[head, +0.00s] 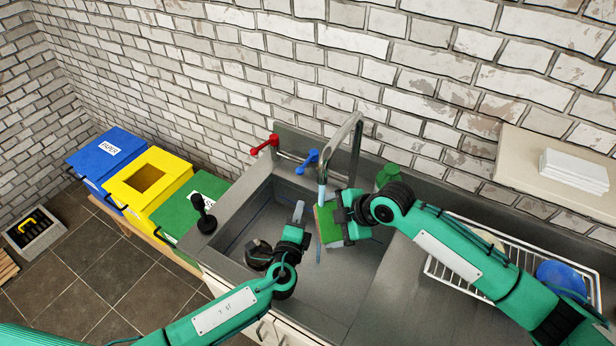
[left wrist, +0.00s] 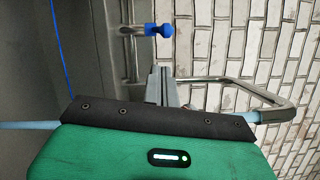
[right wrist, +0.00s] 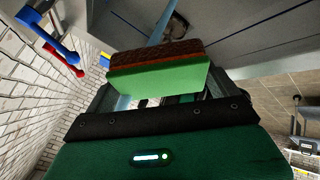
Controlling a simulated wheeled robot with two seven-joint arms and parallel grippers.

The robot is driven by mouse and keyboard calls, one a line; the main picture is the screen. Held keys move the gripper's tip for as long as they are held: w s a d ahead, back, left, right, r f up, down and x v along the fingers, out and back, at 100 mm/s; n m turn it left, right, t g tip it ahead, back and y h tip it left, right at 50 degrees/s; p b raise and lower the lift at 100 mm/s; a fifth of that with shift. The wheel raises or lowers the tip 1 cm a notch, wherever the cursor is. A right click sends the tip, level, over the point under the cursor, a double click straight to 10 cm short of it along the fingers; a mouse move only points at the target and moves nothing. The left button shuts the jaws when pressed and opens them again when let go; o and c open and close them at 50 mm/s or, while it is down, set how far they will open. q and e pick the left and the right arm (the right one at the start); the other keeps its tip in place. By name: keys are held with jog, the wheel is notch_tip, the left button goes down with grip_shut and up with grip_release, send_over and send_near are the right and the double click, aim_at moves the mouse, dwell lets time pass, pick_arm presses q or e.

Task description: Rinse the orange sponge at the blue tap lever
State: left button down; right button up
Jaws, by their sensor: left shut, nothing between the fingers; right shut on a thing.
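The sponge (head: 327,222) has a green face and an orange-brown edge. My right gripper (head: 337,219) is shut on it over the sink, below the tap spout (head: 346,135). In the right wrist view the sponge (right wrist: 158,75) shows green, orange and dark brown layers. A pale blue water stream (head: 321,194) runs from the spout and meets the sponge in the head view. The blue tap lever (head: 307,161) stands on the back wall of the sink; it also shows in the left wrist view (left wrist: 159,30). My left gripper (head: 298,211) is shut and empty, left of the sponge, apart from the lever.
A red lever (head: 265,145) is left of the blue one. The sink (head: 340,282) holds a dark round thing (head: 259,254). A dish rack (head: 440,275) with a blue bowl (head: 560,276) stands right. Blue, yellow and green bins (head: 150,181) stand left. A shelf (head: 530,168) is at upper right.

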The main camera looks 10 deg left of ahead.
pick_arm(q)
jog(key=w, duration=1.2)
jog(key=shift+d+r, duration=0.3)
jog(key=shift+d, duration=0.1)
jog(key=shift+w+a+r, duration=0.1)
jog(key=shift+w+a, duration=0.1)
jog(key=shift+a, duration=0.5)
jog(key=shift+s, duration=0.1)
jog(key=s+a, duration=0.2)
jog(key=s, duration=0.7)
jog(key=s+a+f, duration=0.1)
jog(key=s+a, duration=0.1)
jog(key=s, duration=0.8)
jog(key=shift+s, duration=0.2)
